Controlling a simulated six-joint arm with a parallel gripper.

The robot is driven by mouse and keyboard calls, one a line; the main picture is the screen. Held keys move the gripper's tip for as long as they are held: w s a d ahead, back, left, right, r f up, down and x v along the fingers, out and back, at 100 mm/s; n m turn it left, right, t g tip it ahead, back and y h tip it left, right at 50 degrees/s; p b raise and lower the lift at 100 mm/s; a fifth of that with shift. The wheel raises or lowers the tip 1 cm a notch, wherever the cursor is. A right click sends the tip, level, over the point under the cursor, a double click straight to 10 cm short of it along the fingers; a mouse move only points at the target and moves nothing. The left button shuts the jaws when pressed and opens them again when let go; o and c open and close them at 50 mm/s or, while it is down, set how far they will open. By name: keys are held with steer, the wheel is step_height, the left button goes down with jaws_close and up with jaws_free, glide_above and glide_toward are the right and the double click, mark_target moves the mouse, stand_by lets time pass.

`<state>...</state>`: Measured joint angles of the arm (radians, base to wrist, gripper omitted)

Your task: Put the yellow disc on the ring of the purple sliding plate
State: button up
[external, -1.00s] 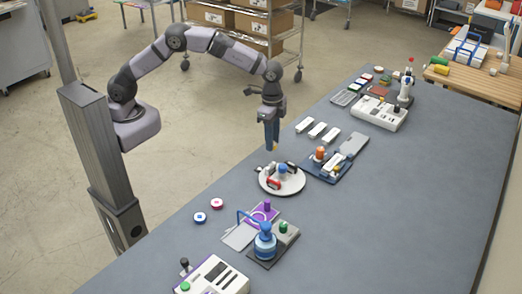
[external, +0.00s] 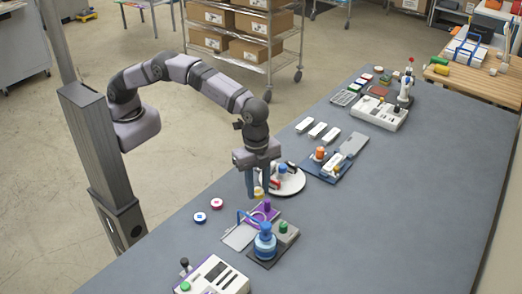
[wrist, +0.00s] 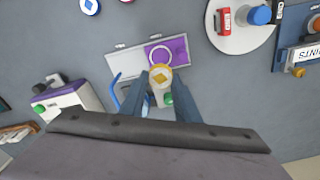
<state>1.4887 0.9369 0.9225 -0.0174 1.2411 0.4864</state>
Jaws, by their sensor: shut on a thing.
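My gripper (external: 257,194) is shut on the yellow disc (external: 259,190), and the fingers hold it above the table. In the wrist view the disc (wrist: 160,76) sits between the fingertips and has a yellow diamond on a pale face. The purple sliding plate (wrist: 179,47) lies just beyond the disc in that view, with a pale ring (wrist: 151,54) on it. In the external view the purple plate (external: 272,214) is just below and right of the fingertips. The disc overlaps the ring's near side in the wrist view; the height between them is hard to tell.
A blue-topped stamping device (external: 265,240) with a blue handle stands beside the plate. A white round tray (external: 296,187) with small items is behind the gripper. Two small discs, red (external: 216,203) and blue (external: 200,217), lie left on open table.

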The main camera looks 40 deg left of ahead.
steer(key=shift+f+p, duration=1.6)
steer(key=shift+f, duration=3.15)
steer(key=shift+f+b, duration=0.4)
steer(key=shift+f, duration=0.05)
steer(key=shift+f, duration=0.15)
steer(key=o, duration=1.1)
steer(key=shift+r, duration=0.2)
